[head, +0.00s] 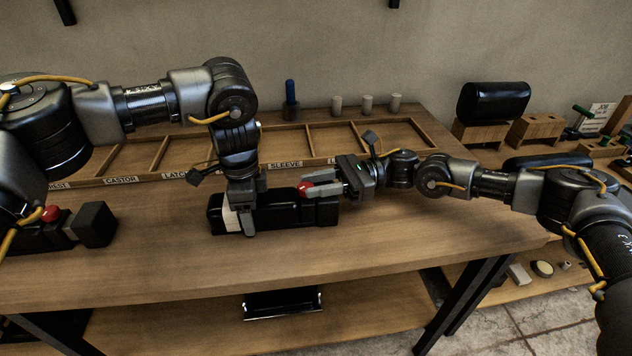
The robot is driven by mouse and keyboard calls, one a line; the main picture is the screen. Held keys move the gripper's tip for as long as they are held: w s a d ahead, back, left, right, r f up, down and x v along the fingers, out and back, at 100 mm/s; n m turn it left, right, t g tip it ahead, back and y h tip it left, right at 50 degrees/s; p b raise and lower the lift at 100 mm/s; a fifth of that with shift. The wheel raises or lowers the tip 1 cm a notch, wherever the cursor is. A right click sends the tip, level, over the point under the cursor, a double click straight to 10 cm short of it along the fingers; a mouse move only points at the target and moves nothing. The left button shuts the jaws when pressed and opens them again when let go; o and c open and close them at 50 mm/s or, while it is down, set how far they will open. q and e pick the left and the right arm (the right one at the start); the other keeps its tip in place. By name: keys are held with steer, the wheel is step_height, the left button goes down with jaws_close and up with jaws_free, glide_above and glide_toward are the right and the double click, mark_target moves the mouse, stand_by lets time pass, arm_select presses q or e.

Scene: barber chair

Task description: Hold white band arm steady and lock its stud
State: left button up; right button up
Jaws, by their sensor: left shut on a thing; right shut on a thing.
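The white band arm (275,216) is a dark padded armrest lying along the bench, with a pale white band (230,218) near its left end. My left gripper (246,220) comes down from above and is shut on the armrest beside the band. A red stud (305,187) sits at the armrest's upper right part. My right gripper (312,189) reaches in from the right, level with the stud, and is shut on it. The fingers partly cover the stud, so how far it is turned or seated cannot be told.
A second dark part with a red knob (50,213) lies at the bench's left. A labelled wooden divider tray (345,158) runs along the back. Behind it stand a blue-topped tool (290,95) and pale cylinders (367,103). The bench front (330,262) is clear.

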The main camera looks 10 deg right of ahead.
arm_select(q)
steer(key=shift+d, duration=0.1)
arm_select(e)
steer(key=m+t, duration=0.1)
steer(key=t, duration=0.2)
steer(key=s+m+t, duration=0.1)
steer(key=m+t, duration=0.1)
steer(key=shift+t, duration=0.4)
steer(key=shift+s+a+m+t+h, duration=0.1)
steer(key=shift+m+t+h, duration=0.25)
steer(key=shift+m+t, duration=0.6)
steer(key=shift+s+a+m+t+h, duration=0.1)
steer(key=shift+m+t+h, duration=0.25)
steer(key=shift+m+t, duration=0.55)
steer(key=shift+t, duration=0.45)
steer(key=o, duration=1)
steer(key=shift+d, duration=0.1)
steer(key=shift+c, duration=0.2)
steer(key=v, duration=1.2)
steer(key=shift+r, duration=0.1)
